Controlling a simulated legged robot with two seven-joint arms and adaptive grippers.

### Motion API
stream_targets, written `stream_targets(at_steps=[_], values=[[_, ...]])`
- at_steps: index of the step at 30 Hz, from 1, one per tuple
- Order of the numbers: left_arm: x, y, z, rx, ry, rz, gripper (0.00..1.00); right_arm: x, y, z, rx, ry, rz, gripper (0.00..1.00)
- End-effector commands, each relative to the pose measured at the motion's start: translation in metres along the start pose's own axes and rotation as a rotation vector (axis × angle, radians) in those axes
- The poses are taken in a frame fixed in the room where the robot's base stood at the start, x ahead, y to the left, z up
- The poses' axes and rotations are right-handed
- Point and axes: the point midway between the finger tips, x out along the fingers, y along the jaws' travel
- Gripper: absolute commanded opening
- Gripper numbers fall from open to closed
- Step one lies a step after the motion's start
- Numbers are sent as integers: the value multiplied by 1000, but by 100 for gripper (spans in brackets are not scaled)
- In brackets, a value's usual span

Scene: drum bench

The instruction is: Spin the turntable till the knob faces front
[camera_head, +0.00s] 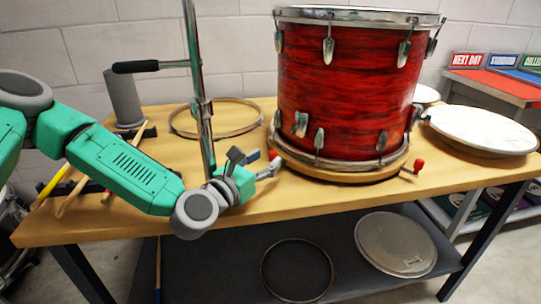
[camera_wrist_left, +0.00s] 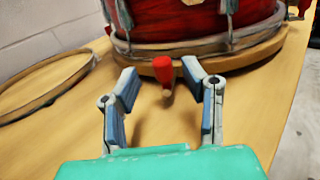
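The round wooden turntable (camera_head: 345,174) lies on the bench under a red drum (camera_head: 345,85); its edge also shows in the left wrist view (camera_wrist_left: 235,60). A red knob (camera_head: 419,165) sticks out at the turntable's front right and shows at the top right of the left wrist view (camera_wrist_left: 303,8). Another red knob (camera_wrist_left: 163,70) stands at the near edge in the left wrist view, between my fingers; I cannot make it out in the head view. My left gripper (camera_head: 257,162) is open at the turntable's left, its fingers either side of this knob. My right gripper is not in view.
A metal stand (camera_head: 200,90) with a black handle rises close to my left wrist. A wooden hoop (camera_head: 185,128) lies behind it. A white drumhead (camera_head: 482,129) sits at the bench's right. The front strip of the bench (camera_head: 320,192) is clear.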

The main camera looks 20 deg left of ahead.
Motion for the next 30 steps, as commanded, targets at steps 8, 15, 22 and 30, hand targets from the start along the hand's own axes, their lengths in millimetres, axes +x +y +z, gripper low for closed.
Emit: stream_targets(at_steps=[8,15,22,30], values=[[-59,2,-2,-5,5,2,39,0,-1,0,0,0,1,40],[-84,2,-3,-3,4,1,39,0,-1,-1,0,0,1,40],[-86,1,-2,-1,3,1,39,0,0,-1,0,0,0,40],[-86,2,-2,-2,3,1,0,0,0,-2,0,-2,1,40]])
